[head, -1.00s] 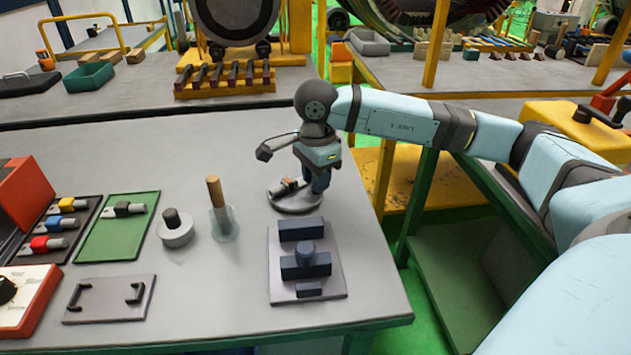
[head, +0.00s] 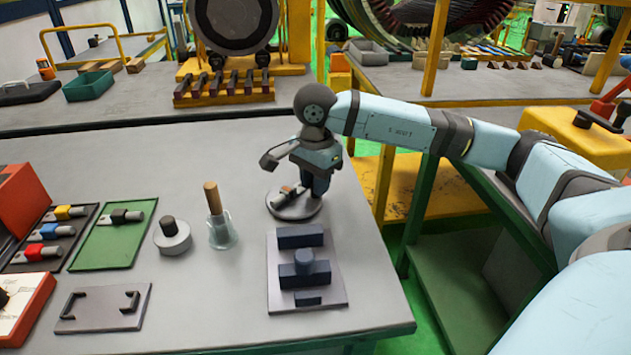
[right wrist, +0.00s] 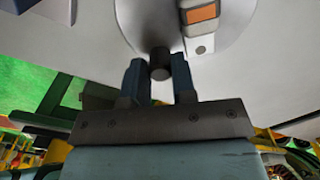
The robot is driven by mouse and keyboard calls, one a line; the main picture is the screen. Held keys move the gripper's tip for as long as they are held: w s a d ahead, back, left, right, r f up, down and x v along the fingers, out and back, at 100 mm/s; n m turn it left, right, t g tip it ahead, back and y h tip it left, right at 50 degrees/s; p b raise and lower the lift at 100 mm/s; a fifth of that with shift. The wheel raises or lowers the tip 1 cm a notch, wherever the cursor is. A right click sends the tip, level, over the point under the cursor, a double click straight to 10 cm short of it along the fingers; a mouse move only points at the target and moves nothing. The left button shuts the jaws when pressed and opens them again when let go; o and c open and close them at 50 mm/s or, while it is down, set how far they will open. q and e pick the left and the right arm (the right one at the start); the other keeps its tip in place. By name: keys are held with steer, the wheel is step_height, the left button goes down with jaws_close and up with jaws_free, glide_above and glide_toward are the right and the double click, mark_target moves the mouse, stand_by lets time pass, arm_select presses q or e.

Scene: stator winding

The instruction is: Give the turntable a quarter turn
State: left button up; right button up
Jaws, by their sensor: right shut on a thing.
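The turntable (head: 287,212) is a round grey disc on the bench near its right edge. A small part with an orange-brown face lies on the disc; in the right wrist view this part (right wrist: 201,15) is near the top edge. My right gripper (head: 318,190) points down at the disc's right side. In the right wrist view its fingers (right wrist: 158,78) are shut on a short dark peg (right wrist: 159,62) at the rim of the turntable (right wrist: 130,20). The fingers partly hide the peg. My left gripper is not in view.
A grey plate with dark blue blocks (head: 335,291) lies just in front of the turntable. A clear cup with a wooden-handled tool (head: 222,232), a grey round weight (head: 173,240) and a green tray (head: 100,250) stand to the left. The bench edge is close on the right.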

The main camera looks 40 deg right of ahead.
steer(key=o, duration=0.9)
step_height(320, 180, up, 14)
steer(key=shift+f+p, duration=0.1)
steer(key=shift+p, duration=1.15)
